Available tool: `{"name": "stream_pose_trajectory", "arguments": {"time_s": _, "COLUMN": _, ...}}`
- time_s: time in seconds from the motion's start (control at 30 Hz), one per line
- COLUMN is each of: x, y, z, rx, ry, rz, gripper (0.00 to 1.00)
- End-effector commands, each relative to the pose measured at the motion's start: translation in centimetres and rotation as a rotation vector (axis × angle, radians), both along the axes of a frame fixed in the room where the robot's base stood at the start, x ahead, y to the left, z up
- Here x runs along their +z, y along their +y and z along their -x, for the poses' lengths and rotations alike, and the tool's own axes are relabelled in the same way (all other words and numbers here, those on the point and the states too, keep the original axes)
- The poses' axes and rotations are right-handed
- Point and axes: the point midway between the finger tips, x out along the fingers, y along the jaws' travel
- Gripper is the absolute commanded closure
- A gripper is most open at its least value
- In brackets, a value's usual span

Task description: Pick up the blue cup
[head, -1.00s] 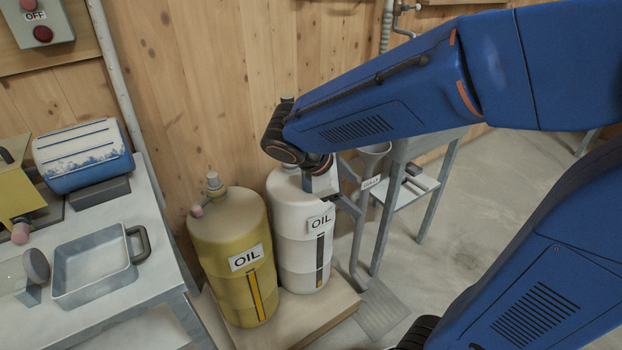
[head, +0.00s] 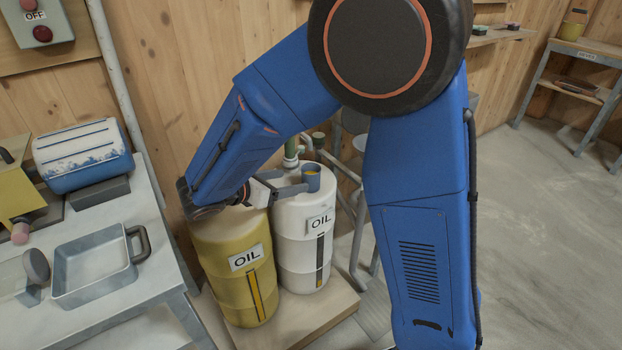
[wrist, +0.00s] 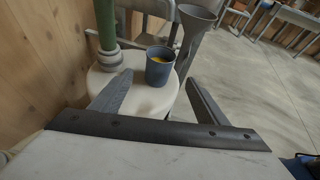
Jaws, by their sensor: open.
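The blue cup (head: 312,177) stands upright on top of the white oil drum (head: 303,235), with something yellow-orange inside it. In the wrist view the blue cup (wrist: 159,66) stands ahead of my gripper (wrist: 158,85), in the gap between its two fingers. My gripper (head: 292,191) is open and empty, reaching over the white drum from the left. The cup appears apart from both fingers. My arm hides part of the yellow drum's top in the head view.
A green-necked fitting (wrist: 106,30) rises from the white drum, left of the cup. The yellow oil drum (head: 235,280) stands to the left. A grey funnel (wrist: 195,20) is behind the cup. A bench with a metal tray (head: 95,270) is at the left.

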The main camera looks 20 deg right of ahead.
Motion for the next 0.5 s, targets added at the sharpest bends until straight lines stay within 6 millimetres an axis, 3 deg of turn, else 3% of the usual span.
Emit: {"name": "stream_pose_trajectory", "arguments": {"time_s": 0.5, "x": -3.2, "y": -6.8, "z": -3.8, "rx": -0.004, "ry": 0.001, "rz": 0.000, "gripper": 0.32}}
